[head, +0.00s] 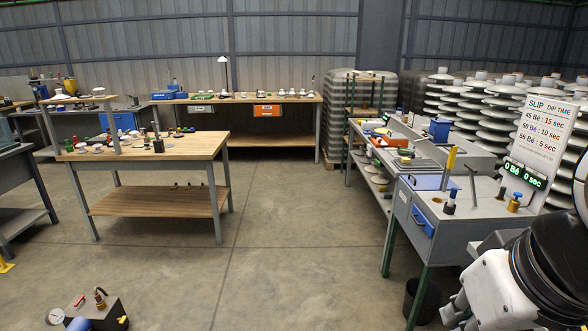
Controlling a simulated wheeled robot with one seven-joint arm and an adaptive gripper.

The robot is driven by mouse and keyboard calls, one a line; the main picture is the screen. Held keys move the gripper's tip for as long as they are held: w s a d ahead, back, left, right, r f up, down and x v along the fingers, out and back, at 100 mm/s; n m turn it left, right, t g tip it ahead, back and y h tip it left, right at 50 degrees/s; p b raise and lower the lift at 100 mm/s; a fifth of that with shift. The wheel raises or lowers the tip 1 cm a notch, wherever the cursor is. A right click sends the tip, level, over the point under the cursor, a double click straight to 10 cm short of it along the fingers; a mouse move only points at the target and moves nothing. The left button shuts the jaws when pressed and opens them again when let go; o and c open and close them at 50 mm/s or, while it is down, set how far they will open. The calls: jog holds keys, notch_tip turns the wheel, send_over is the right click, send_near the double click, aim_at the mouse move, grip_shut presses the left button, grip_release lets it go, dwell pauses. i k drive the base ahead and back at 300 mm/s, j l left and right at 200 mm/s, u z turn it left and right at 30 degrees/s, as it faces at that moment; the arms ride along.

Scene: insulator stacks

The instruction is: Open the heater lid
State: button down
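I cannot surely pick out the heater or its lid in the head view. A dark box with a gauge (97,312) sits on the floor at the bottom left. My arm enters at the bottom right, in front of the bench unit. What looks like my gripper (456,312) is at its left end, low and apart from the bench top. Its fingers are too unclear to tell open from shut.
A sign board (541,125) stands over the bench unit, with a green-lit display (523,174) below. A wooden table (150,147) with small parts stands left of centre. A black bin (421,299) is under the bench. The middle floor is clear.

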aim_at(396, 134)
jog(key=i+u, duration=0.1)
jog(key=i, duration=1.8)
jog(key=i+z, duration=0.1)
jog(key=i, duration=0.35)
jog(key=i+j+z, duration=0.15)
jog(key=i, duration=0.3)
jog(key=i+z, duration=0.1)
jog(key=i, duration=0.35)
jog(key=i+j+z, duration=0.15)
jog(key=i, duration=0.3)
jog(key=i+j+z, duration=0.8)
jog(key=i+l, duration=0.05)
jog(key=i, duration=0.05)
